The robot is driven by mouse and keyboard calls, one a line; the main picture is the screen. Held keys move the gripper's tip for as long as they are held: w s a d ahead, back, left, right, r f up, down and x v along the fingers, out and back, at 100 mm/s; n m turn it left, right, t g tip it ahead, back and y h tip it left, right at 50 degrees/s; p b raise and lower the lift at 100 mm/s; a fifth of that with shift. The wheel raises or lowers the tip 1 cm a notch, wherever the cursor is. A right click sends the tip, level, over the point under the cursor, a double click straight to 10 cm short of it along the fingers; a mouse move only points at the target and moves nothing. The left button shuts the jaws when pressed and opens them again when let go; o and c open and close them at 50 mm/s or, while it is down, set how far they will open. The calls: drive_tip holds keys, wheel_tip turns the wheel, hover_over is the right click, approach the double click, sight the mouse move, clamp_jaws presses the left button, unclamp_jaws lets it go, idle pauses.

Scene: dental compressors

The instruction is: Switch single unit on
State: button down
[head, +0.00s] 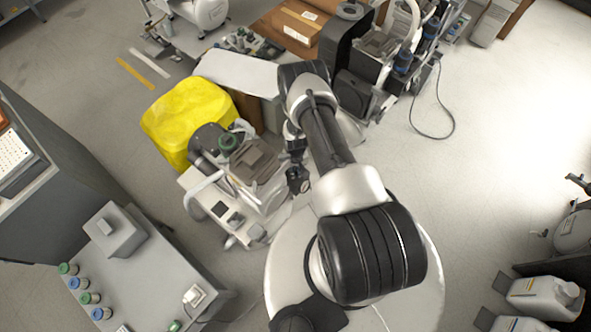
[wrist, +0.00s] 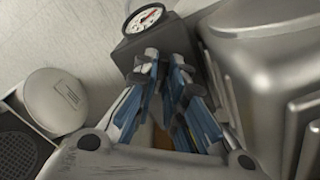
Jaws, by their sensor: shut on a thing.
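The single compressor unit (head: 250,165) stands on the floor left of my arm, with a brown-grey motor cover and a light tank base. In the wrist view a dark grey switch box (wrist: 160,38) carries a round white gauge (wrist: 143,18). My gripper (wrist: 164,66) has its blue fingers close together at the front face of this box, shut on the small switch there. The fingertips mostly hide the switch, so its position cannot be told. In the head view my gripper (head: 298,182) is at the unit's right side.
A yellow container (head: 188,112) stands behind the unit. A grey table (head: 160,270) with several small jars is at the front left. Other compressor equipment (head: 385,50) stands at the back.

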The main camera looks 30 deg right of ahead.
drive_tip(key=shift+m, duration=0.3)
drive_tip(key=m+b, duration=0.2)
drive_tip(key=shift+f+m, duration=0.1)
drive_tip(key=shift+m, duration=0.2)
drive_tip(key=shift+m+b, duration=1.05)
drive_tip(key=shift+m, duration=0.85)
drive_tip(key=c, duration=1.7)
unclamp_jaws()
drive_tip(key=shift+o, duration=0.2)
